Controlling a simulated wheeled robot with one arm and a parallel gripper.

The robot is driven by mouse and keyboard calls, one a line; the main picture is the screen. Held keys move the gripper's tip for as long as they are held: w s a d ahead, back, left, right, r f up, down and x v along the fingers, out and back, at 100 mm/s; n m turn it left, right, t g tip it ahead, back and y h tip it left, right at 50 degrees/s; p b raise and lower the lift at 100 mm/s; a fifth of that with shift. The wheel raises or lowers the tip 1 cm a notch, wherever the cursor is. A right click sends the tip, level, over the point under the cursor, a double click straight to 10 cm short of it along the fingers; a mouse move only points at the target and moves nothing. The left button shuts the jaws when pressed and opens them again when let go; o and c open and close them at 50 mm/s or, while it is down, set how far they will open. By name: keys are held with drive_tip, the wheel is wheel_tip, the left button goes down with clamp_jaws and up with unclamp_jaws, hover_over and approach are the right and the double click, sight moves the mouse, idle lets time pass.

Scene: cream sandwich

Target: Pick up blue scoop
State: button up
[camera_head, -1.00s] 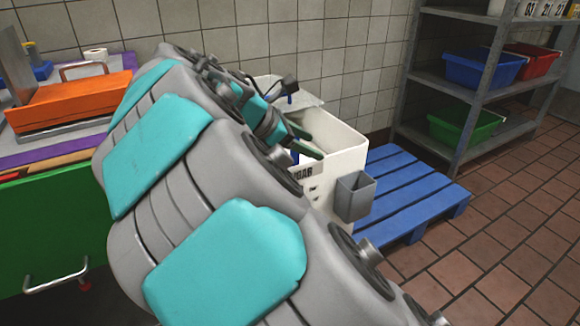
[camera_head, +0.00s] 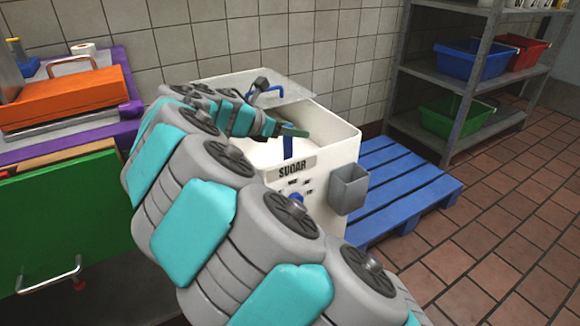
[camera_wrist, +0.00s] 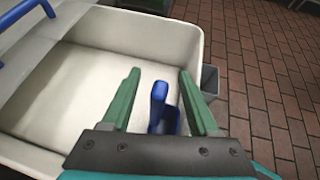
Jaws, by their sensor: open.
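The blue scoop (camera_head: 288,147) stands upright in the white bin labelled SUGAR (camera_head: 343,150), near its front wall. In the wrist view the scoop's blue handle (camera_wrist: 159,104) shows between the two green fingers of my gripper (camera_wrist: 157,95). My gripper is open, and a gap shows on both sides of the handle. In the head view my gripper (camera_head: 290,131) is at the bin's opening, close to the scoop's top. The lower part of the scoop is hidden by the bin wall and my gripper.
A clear lid with a blue handle (camera_head: 266,90) covers the back of the bin. A grey holder (camera_head: 350,188) hangs on its right side. A blue pallet (camera_head: 400,195) and a metal shelf (camera_head: 440,75) stand to the right. An orange device (camera_head: 65,98) sits on the left counter.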

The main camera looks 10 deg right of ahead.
drive_tip(key=shift+w+d+f, duration=0.3)
drive_tip(key=shift+d, duration=0.1)
drive_tip(key=shift+c, duration=0.2)
clamp_jaws()
idle(1.0)
